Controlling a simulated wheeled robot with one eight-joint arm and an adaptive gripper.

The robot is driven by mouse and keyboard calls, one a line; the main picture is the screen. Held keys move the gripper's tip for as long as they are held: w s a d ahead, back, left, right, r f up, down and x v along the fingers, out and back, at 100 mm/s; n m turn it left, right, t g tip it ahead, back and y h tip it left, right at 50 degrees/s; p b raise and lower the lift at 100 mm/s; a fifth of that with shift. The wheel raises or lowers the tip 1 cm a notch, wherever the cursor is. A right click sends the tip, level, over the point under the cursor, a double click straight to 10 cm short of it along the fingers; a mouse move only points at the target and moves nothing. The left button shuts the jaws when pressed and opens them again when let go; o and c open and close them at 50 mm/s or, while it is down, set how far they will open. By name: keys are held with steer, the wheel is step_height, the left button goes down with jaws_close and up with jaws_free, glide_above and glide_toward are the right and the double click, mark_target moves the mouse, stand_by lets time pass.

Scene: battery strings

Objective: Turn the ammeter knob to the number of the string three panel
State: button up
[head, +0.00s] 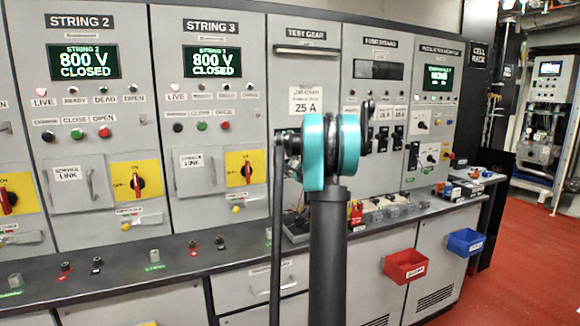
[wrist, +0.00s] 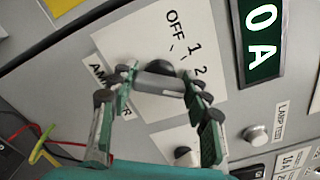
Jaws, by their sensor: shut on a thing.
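In the wrist view, my gripper (wrist: 162,78) is shut on the ammeter knob (wrist: 157,84), a grey bar with a dark round part behind it. The knob sits on a white plate (wrist: 118,42) marked OFF, 1 and 2; any further marks are hidden by a finger. Which mark the knob points to cannot be told. The ammeter label is partly covered by a finger. A green display (wrist: 262,38) beside the plate reads 0 A. In the head view, the string three panel (head: 212,107) stands left of my arm, its display (head: 212,62) reading 800 V CLOSED. My arm hides the knob there.
In the wrist view, a lamp-test button (wrist: 256,134) and another dark knob (wrist: 186,155) are close to my fingers. A red wire (wrist: 17,133) lies to the left. In the head view, a red bin (head: 405,266) and a blue bin (head: 466,242) hang on the bench front.

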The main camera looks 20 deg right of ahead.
steer(key=shift+m, duration=1)
steer(key=o, duration=1.2)
steer(key=shift+c, duration=0.2)
steer(key=s, duration=1.2)
steer(key=shift+d, duration=0.25)
